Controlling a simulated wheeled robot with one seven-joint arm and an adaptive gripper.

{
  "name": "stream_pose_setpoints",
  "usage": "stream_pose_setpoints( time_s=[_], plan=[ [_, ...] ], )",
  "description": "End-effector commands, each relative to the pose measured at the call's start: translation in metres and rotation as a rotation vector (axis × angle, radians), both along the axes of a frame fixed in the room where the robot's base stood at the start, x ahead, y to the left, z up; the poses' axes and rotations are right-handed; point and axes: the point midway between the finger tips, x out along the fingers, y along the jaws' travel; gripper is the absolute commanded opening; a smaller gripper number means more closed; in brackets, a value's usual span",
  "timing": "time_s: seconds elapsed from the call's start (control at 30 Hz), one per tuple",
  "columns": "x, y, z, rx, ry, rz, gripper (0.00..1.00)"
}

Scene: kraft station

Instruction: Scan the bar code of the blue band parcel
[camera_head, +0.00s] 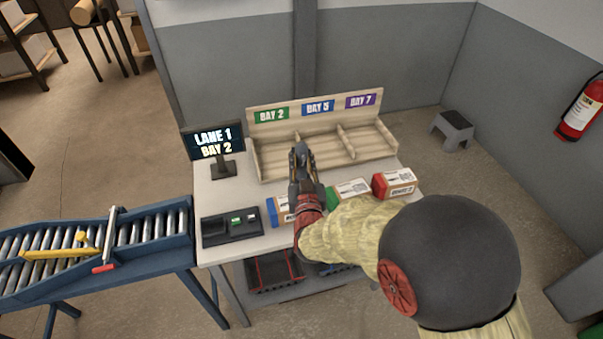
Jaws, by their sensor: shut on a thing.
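The blue band parcel (272,211) lies on the table at the left of a row of parcels. Its blue end and a bit of its label side show; my gripper and wrist hide the rest. My gripper (301,153) is above the table, just beyond the parcel, with its fingers pointing towards the back shelf. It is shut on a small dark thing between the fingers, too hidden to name. I cannot tell a bar code on the parcel. A dark console (232,226) with a green and a white key lies left of the parcel.
A green-ended parcel (350,188) and a red-ended parcel (394,183) lie to the right. A wooden rack (270,167) labelled BAY 2, BAY 5 and BAY 7 stands behind. A screen (212,141) reads LANE 1 BAY 2. A roller conveyor (150,232) adjoins at left.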

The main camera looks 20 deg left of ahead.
Motion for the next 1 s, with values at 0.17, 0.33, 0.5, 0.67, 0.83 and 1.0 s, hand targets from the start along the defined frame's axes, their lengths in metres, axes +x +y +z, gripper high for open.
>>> stream_pose_setpoints(
  time_s=[0.17,0.33,0.5,0.67,0.83,1.0],
  plan=[
    [0.0,0.0,0.004,0.002,-0.002,0.0,0.0],
    [0.0,0.0,0.018,0.002,-0.003,0.0,0.0],
    [0.0,0.0,0.033,0.001,-0.002,0.0,0.0],
    [0.0,0.0,0.047,0.002,-0.003,-0.001,0.0],
    [0.0,0.0,0.052,0.002,-0.002,0.0,0.0],
    [0.001,-0.001,0.051,0.002,-0.002,-0.001,0.0]
  ],
)
